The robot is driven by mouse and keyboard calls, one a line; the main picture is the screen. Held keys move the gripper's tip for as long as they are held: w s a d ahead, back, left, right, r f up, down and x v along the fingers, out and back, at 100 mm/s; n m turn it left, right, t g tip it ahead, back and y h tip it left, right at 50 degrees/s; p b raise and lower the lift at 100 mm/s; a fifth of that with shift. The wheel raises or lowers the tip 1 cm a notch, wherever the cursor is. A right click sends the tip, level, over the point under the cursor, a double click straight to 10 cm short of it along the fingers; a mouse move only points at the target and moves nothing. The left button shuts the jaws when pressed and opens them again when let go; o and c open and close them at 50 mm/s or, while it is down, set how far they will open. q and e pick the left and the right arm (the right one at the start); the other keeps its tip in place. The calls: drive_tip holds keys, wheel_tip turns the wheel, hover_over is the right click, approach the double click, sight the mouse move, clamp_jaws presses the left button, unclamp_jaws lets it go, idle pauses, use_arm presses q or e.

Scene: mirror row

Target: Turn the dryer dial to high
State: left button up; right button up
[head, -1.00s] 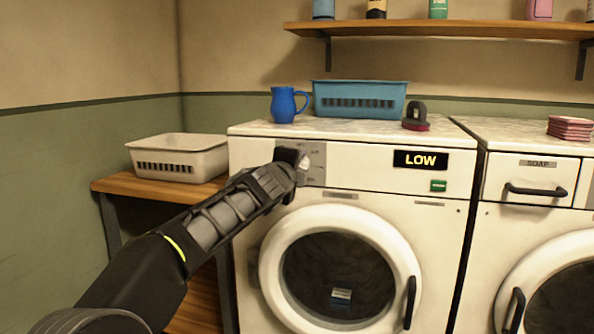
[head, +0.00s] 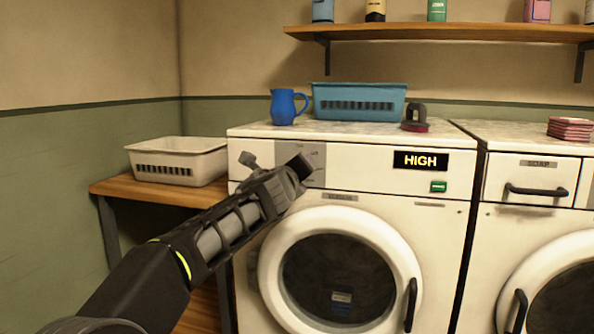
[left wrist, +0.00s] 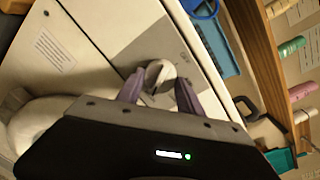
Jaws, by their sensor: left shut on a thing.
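The white dryer (head: 390,185) stands in the middle of the head view, and its display (head: 420,161) reads HIGH. My left gripper (head: 275,161) is at the grey dial panel (head: 318,152) on the upper left of the dryer front, its two fingers spread side by side. In the left wrist view, the light-coloured dial (left wrist: 160,72) sits between the two purple-grey fingers, and the gripper is shut on it. In the head view the gripper hides the dial. My right gripper is not in view.
A green button (head: 438,186) is below the display. A blue pitcher (head: 283,107), a blue basket (head: 360,102) and a dark object with a red base (head: 415,118) stand on the dryer. A pale basket (head: 176,160) is on the wooden table at left.

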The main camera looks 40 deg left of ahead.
use_arm(q)
drive_tip(key=shift+f, duration=0.1)
idle(0.3)
drive_tip(key=o, duration=1.4)
drive_tip(key=v, duration=0.7)
drive_tip(key=shift+s+d+b, duration=0.25)
drive_tip(key=shift+s+b, duration=0.1)
drive_tip(key=shift+b, duration=0.05)
